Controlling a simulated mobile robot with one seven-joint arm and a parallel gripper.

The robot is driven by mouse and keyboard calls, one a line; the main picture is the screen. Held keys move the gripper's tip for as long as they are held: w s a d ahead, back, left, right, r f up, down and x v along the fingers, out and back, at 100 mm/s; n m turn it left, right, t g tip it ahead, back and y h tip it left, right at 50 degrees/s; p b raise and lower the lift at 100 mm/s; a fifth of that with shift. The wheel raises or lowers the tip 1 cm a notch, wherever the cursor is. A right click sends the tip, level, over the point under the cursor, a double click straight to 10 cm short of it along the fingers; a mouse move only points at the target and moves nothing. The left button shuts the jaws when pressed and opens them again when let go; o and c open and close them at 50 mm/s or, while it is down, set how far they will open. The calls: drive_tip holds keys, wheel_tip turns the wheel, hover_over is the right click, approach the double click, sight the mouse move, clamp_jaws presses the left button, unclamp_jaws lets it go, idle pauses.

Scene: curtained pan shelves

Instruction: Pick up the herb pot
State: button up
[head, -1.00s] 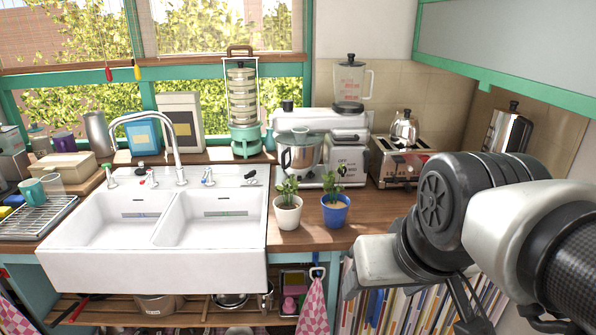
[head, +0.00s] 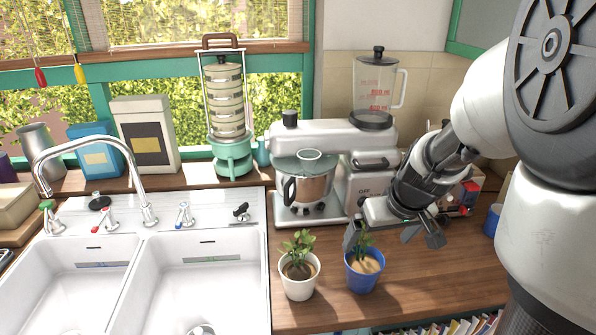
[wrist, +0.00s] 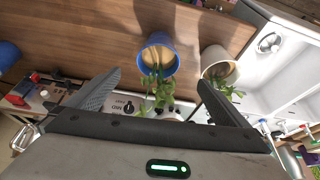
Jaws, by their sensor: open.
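A blue pot (head: 364,278) with a small green plant and light soil stands on the wooden counter right of the sink. It also shows in the wrist view (wrist: 158,42), between and beyond my fingertips. A white pot (head: 298,285) with a similar plant and darker soil stands just left of it, and shows in the wrist view (wrist: 216,60) beyond the right finger. My gripper (head: 394,238) is open and empty, above and to the right of the blue pot. Its two fingers (wrist: 160,82) point towards the pots, and leaves of the blue pot's plant reach between them.
A stand mixer (head: 330,140) with a steel bowl stands behind the pots. The white double sink (head: 255,290) borders them on the left. A blue object (head: 493,220) sits at the right of the counter (head: 440,285), which is bare in front of it.

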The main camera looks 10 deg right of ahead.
sight(362, 263)
drive_tip(key=x, duration=0.6)
drive_tip(key=b+x, duration=0.1)
drive_tip(key=x, duration=0.4)
drive_tip(key=b+x, duration=0.1)
drive_tip(key=x, duration=0.5)
drive_tip(key=shift+w+d+f, duration=0.2)
drive_tip(key=shift+d+f, duration=0.05)
drive_tip(key=shift+f, duration=0.05)
drive_tip(key=c, duration=1.4)
